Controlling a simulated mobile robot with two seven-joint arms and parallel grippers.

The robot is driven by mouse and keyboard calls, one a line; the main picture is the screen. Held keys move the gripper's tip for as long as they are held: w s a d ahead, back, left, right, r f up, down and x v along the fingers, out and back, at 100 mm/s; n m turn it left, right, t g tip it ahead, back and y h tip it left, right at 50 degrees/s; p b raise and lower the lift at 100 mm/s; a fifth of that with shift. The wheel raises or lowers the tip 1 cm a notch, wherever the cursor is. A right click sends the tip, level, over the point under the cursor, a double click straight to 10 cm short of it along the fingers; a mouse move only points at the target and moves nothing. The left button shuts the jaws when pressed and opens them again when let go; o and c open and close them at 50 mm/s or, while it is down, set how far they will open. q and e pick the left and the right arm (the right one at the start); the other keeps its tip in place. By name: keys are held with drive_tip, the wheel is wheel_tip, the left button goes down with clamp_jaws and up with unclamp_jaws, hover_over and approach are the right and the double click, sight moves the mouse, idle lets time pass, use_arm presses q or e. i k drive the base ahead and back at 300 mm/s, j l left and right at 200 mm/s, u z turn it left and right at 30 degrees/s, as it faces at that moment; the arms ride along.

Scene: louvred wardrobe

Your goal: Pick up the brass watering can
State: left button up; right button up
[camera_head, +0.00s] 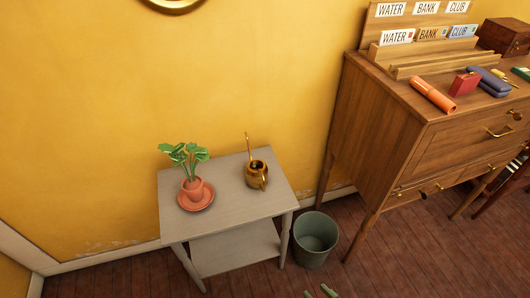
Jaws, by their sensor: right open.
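The brass watering can (258,178) stands upright on the right half of a small grey side table (232,207) against the yellow wall. Its thin spout points up and its handle faces the front right. My right gripper (318,292) shows only as two greenish fingertips at the bottom edge, with a gap between them. It is open and empty, apart from the can and nearer to me. My left gripper is not in the view.
A potted plant (193,187) on a terracotta saucer (207,201) stands left of the can. A grey-green bin (314,256) is on the floor right of the table. A wooden desk (378,130) with card racks and small items fills the right side.

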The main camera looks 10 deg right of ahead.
sight(256, 171)
drive_tip(key=i+j, duration=0.2)
drive_tip(key=j, duration=0.15)
drive_tip(key=i+j+z, duration=0.15)
drive_tip(key=j, duration=0.2)
drive_tip(key=i+j, duration=0.25)
drive_tip(key=j, duration=0.15)
drive_tip(key=l+z, duration=0.05)
